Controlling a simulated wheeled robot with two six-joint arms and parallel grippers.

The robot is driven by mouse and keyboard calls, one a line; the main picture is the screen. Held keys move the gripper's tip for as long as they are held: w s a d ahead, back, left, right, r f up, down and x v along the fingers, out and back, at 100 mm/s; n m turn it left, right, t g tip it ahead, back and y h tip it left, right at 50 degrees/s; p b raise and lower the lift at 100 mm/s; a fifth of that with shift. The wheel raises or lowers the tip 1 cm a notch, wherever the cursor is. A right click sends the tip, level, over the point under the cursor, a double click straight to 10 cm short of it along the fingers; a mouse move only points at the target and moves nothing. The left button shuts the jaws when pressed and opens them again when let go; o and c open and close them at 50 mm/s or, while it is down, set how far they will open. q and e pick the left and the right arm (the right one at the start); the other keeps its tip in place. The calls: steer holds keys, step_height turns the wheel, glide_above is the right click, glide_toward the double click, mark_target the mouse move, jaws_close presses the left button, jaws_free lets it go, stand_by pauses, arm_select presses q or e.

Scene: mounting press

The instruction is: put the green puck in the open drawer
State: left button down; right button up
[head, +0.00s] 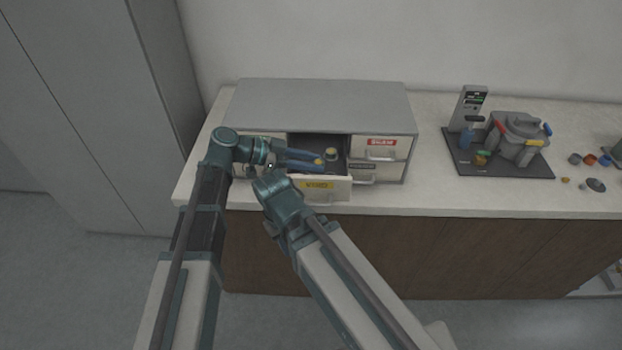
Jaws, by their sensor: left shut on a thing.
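The open drawer (322,188) juts from the grey cabinet (320,103), with a yellow label on its front. My left gripper (320,159) reaches in from the left over the drawer. Its two blue fingers are shut on a small yellowish puck (319,162) at their tips. I cannot make out any green on it. Another small pale-topped piece (331,153) shows in the drawer just behind the fingertips. My right arm ends in front of the cabinet, left of the drawer front. Its gripper fingers do not show.
Closed drawers, one with a red label (382,142), flank the open one. A grey press (518,138) stands on a dark mat (510,172) to the right. Small loose parts (589,160) lie farther right. The counter (435,190) between cabinet and mat is clear.

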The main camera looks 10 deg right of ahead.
mark_target(311, 173)
arm_select(q)
steer(key=shift+f+b, duration=1.8)
steer(key=shift+f, duration=0.1)
steer(key=shift+f, duration=0.15)
steer(key=shift+s+a+f+b, duration=0.1)
steer(key=shift+s+f+b, duration=0.2)
steer(key=shift+b, duration=0.4)
steer(key=c, duration=0.6)
jaws_free()
steer(key=shift+o, duration=0.2)
steer(key=shift+w+r+p, duration=0.1)
steer(key=shift+r+p, duration=0.4)
steer(key=shift+p, duration=0.1)
steer(key=p+v, duration=0.4)
steer(key=v, duration=0.8)
steer(key=shift+w+p, duration=0.15)
steer(key=shift+p, duration=0.25)
